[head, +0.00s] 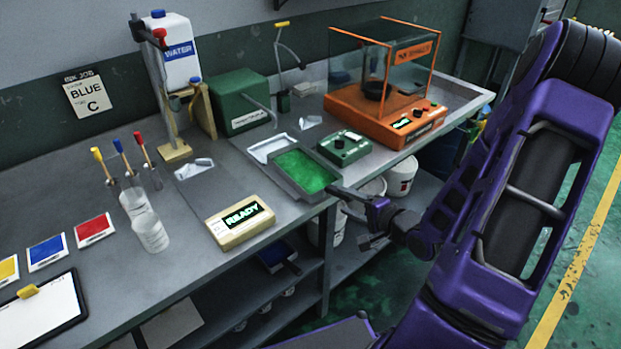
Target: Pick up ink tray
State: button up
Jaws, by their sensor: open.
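A shallow grey tray (288,180) with bright green contents, which I take for the ink tray, lies flat near the front edge of the grey bench in the head view. My gripper (346,212) is at the tray's near right corner, by the bench edge. Its jaws are open and nothing shows between them. The upper finger reaches to the tray's corner; I cannot tell whether it touches. The tray's rim is mostly in plain view.
A pale tray (258,154) lies just behind the green one. A READY display box (240,222) is front left. White tubs (402,175) stand under the bench.

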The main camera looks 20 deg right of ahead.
aim_at(333, 192)
jog(key=x, duration=0.6)
jog(key=shift+w+d+r, duration=0.1)
jog(key=shift+w+r, duration=0.15)
jog(key=shift+w, duration=0.25)
grip_shut()
dwell(1.0)
